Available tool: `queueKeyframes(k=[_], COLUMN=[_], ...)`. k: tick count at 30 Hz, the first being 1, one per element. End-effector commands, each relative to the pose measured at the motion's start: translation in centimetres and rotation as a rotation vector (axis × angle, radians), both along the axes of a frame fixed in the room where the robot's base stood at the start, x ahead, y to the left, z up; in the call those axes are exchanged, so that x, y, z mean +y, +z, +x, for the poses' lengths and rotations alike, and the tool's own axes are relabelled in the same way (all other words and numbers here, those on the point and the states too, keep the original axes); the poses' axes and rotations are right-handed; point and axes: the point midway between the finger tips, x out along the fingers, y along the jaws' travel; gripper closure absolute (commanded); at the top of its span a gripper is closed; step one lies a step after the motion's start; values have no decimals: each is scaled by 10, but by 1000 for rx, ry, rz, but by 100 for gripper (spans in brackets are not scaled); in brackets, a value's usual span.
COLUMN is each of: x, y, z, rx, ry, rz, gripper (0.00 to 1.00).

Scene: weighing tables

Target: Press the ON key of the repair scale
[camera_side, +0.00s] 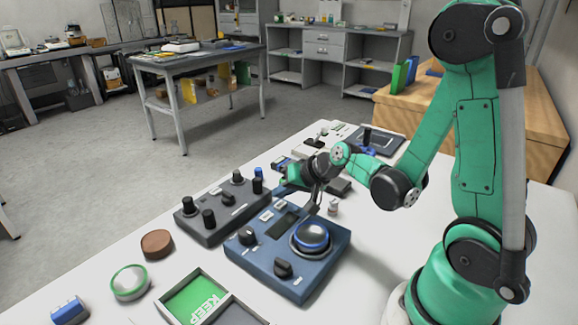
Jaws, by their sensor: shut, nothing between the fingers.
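A blue box-shaped device (262,262) stands on the white table. It has a round silver-and-blue dome, dark knobs and a small dark display on top. I cannot tell from this view whether it is the repair scale, and no ON key is legible. My gripper (313,208) is shut and empty. It points down near the device's far edge, behind the dome; whether it touches the device cannot be told. Part of the device's far side is hidden by my gripper.
A dark grey box with upright black knobs (212,232) stands left of the blue device. A brown disc (157,243), a green-rimmed round dish (130,282) and a tray marked KEEP (166,313) lie nearer.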

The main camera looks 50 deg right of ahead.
Motion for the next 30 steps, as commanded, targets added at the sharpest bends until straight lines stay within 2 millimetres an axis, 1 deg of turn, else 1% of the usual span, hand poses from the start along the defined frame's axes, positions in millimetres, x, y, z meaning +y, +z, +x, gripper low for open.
queueKeyframes(k=[14, 17, 27, 30], x=[0, 0, 0, 0], y=[1, 8, 41, 47], z=[0, 0, 0, 0], rx=[1, 1, 1, 1], ry=[0, 0, 0, 0], rz=[0, 0, 0, 0], gripper=[100, 100, 100, 100])
